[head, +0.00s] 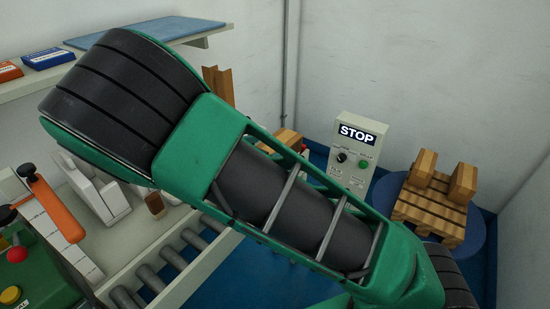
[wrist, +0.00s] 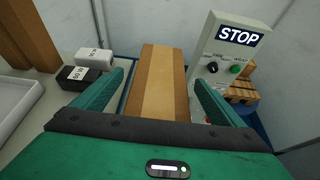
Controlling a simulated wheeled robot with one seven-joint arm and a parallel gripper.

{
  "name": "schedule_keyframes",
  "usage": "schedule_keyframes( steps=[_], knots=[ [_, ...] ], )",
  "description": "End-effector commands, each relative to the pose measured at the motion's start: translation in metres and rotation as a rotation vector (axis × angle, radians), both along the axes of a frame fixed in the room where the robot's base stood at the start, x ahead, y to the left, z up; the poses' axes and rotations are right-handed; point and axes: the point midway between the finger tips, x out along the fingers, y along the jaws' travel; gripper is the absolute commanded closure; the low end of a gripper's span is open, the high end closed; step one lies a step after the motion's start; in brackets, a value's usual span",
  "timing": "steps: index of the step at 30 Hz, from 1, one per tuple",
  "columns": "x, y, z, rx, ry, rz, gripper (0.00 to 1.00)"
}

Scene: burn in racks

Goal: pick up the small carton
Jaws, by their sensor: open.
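A brown box with lighter and darker lengthwise bands, which looks like the small carton (wrist: 160,82), lies ahead of my gripper in the wrist view. My gripper (wrist: 158,78) is open, with one green finger on each side of the carton in the picture. I see no finger clearly touching it, and I cannot tell how deep it sits between them. In the head view my arm crosses the middle and hides my gripper. A small brown piece (head: 290,140) shows behind the arm there and may be the same carton.
A STOP control box (head: 357,150) stands right of the carton. A pallet with brown blocks (head: 432,208) is at the far right. Black (wrist: 78,76) and white (wrist: 95,58) small blocks lie left of the carton. Rollers (head: 160,275) and a shelf (head: 30,86) are at left.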

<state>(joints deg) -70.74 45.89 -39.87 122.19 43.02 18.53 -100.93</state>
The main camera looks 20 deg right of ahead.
Motion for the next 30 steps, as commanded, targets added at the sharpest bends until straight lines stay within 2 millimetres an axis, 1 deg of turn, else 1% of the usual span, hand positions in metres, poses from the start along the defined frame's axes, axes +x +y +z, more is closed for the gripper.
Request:
schedule_keyframes(
  steps=[9, 12, 18, 20, 21, 23, 24, 26, 27, 28, 29, 30],
  knots=[
    [0.021, -0.032, -0.016, -0.003, 0.000, -0.004, 0.08],
    [0.025, -0.036, -0.019, -0.001, -0.001, -0.002, 0.08],
    [0.025, -0.036, -0.019, 0.000, -0.001, -0.001, 0.08],
    [0.025, -0.036, -0.019, 0.000, -0.001, -0.001, 0.22],
    [0.025, -0.036, -0.019, 0.000, -0.001, -0.001, 0.32],
    [0.025, -0.036, -0.019, 0.000, -0.001, -0.001, 0.46],
    [0.025, -0.036, -0.019, 0.000, 0.000, -0.001, 0.56],
    [0.025, -0.036, -0.019, 0.001, -0.001, 0.000, 0.70],
    [0.025, -0.036, -0.019, 0.001, -0.001, 0.000, 0.80],
    [0.025, -0.036, -0.019, 0.001, -0.001, 0.000, 0.87],
    [0.026, -0.036, -0.019, 0.001, -0.001, 0.000, 0.92],
    [0.026, -0.036, -0.018, -0.001, -0.004, -0.001, 0.92]
  ],
)
